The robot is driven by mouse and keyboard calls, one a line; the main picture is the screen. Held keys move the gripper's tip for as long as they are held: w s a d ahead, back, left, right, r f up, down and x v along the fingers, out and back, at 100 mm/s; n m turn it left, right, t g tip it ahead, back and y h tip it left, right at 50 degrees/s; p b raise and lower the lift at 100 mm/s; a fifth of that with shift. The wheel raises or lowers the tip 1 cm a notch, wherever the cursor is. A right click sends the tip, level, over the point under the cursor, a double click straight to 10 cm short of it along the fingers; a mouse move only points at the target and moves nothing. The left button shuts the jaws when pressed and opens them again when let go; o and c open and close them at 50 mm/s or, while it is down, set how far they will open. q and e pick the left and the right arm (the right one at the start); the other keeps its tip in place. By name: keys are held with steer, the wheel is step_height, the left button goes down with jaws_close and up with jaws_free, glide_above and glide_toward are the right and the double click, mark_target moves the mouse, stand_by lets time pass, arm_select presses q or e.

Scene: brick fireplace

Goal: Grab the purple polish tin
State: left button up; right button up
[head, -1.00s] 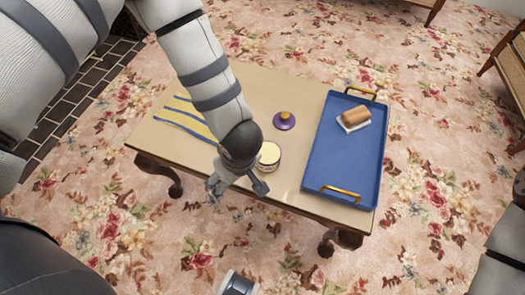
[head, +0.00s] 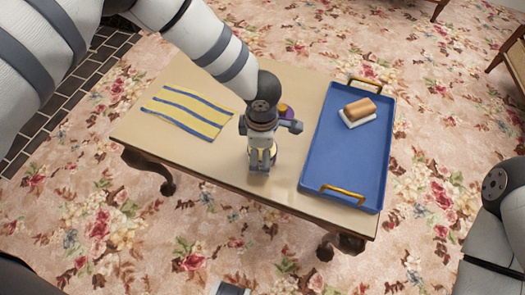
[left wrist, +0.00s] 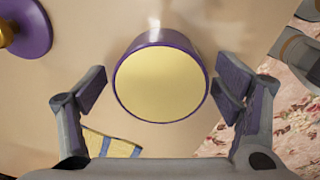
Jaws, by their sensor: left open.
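The purple polish tin (left wrist: 160,82) is round, with a pale yellow top and a purple rim and side. In the left wrist view it lies between the two spread fingers of my left gripper (left wrist: 160,88), with a gap on each side. In the head view my left gripper (head: 270,145) is low over the table's near middle and hides most of the tin. The gripper is open and holds nothing.
The tin is on a wooden table (head: 190,78). A purple disc with an orange knob (head: 287,109) sits just behind the gripper. A blue tray (head: 342,165) with a brush-like block (head: 359,110) is to the right. A yellow-and-blue striped cloth (head: 190,108) lies left.

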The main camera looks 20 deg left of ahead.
arm_select(q)
steer(key=c, duration=1.4)
steer(key=shift+c, duration=0.2)
